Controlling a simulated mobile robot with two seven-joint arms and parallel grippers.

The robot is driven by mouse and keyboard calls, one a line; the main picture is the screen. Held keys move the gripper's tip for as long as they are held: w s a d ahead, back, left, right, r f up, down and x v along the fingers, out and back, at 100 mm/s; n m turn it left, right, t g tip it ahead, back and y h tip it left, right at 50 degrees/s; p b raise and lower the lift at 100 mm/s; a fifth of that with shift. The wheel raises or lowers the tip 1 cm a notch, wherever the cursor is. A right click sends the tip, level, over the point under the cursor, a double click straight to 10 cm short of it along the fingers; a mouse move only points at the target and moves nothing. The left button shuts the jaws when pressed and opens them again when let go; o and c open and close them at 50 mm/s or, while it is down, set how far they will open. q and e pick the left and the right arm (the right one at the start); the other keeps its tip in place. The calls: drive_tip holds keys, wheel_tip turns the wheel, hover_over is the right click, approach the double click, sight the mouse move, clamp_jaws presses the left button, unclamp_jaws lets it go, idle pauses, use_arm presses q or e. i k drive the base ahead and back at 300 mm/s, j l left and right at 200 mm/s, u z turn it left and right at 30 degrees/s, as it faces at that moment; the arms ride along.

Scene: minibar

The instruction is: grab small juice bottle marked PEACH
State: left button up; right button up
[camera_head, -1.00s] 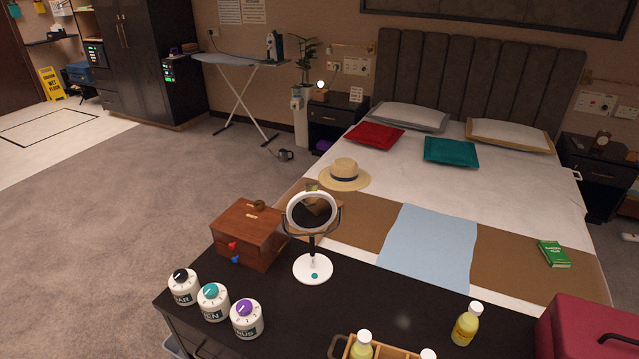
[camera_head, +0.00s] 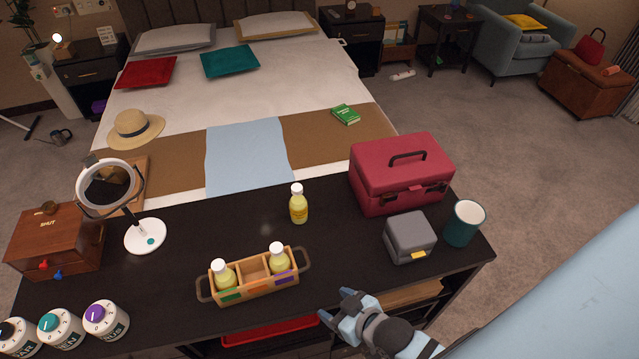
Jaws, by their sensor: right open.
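Three small yellow juice bottles with white caps show, and their labels are too small to read. One bottle (camera_head: 298,208) stands upright alone on the dark counter (camera_head: 190,235). Two more, a left bottle (camera_head: 224,277) and a right bottle (camera_head: 279,261), stand in the outer compartments of a wooden caddy (camera_head: 258,286); its middle compartment looks empty. My right gripper (camera_head: 336,303) is open and empty near the counter's front edge, right of the caddy and nearer than the lone bottle. My left gripper is out of view.
A red case (camera_head: 400,180), grey box (camera_head: 409,240) and teal cup (camera_head: 464,222) stand at the counter's right. A round mirror (camera_head: 145,236), wooden box (camera_head: 60,240) and several dial-topped canisters (camera_head: 105,320) stand left. Counter around the lone bottle is clear.

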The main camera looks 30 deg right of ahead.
sight(298, 202)
drive_tip(key=z, duration=0.75)
